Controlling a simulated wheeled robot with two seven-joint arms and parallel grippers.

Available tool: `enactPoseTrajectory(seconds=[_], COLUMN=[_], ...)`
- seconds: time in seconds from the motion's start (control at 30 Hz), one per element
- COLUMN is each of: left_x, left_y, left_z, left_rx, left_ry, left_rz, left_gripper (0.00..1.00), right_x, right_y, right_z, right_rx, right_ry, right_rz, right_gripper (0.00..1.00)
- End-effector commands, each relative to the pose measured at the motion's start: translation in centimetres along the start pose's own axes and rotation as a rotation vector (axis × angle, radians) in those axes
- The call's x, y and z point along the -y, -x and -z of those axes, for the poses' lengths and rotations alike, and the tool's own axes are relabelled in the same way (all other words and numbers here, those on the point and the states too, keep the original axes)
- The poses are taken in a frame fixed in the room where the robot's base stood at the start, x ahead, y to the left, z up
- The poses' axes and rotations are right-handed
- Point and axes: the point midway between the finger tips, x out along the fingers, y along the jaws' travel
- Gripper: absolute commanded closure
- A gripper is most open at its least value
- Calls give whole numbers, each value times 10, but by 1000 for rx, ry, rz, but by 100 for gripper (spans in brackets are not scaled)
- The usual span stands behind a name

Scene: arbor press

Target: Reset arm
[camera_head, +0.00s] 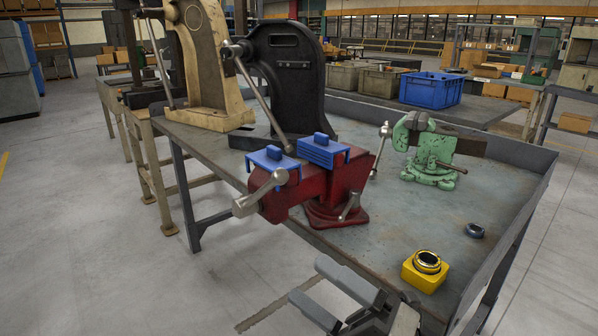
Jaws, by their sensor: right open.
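The black arbor press (286,75) stands on the workbench (400,215) behind the red vise. Its long metal lever (262,100) slants down to the right and ends just behind the vise's blue jaw covers. A yellow block (422,276) with a metal ring (427,262) on top sits near the bench's front edge. A small dark blue ring (475,230) lies to its right. My right gripper (309,281) is at the bottom centre, in front of the bench edge, open and empty, apart from all these things. My left gripper is out of view.
A red vise (320,190) with blue jaw covers (318,150) is at the bench's front edge. A green vise (428,165) stands further right. A cream press (200,60) is at the left. A raised rim (520,205) bounds the bench's right side. The middle bench top is clear.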

Motion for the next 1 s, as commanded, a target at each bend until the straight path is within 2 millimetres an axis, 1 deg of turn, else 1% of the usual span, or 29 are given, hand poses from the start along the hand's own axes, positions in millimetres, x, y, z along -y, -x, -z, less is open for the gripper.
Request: enactPoseTrajectory(seconds=[0.03,0.07,0.1,0.17,0.2,0.27,0.3,0.4,0.5,0.57,0.63,1.0], left_x=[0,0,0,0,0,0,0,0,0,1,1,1], left_y=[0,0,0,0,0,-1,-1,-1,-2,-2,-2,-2], left_z=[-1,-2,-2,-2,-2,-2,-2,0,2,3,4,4], left_rx=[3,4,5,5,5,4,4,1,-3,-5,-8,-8], left_ry=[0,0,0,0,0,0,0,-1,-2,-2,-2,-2], left_rz=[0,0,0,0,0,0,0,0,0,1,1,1], left_gripper=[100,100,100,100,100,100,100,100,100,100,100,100], right_x=[24,40,61,91,110,135,149,174,188,192,194,195], right_y=[22,37,59,94,118,151,172,214,242,252,258,259], right_z=[-16,-25,-32,-34,-31,-20,-9,18,42,52,58,59], right_rx=[208,329,476,672,793,958,1057,1261,1398,1450,1483,1489], right_ry=[-237,-371,-536,-752,-883,-1056,-1160,-1361,-1493,-1540,-1571,-1577], right_rz=[40,62,89,125,144,171,186,214,230,236,238,239], right_gripper=[11,11,11,11,11,11,11,11,11,11,11,11])
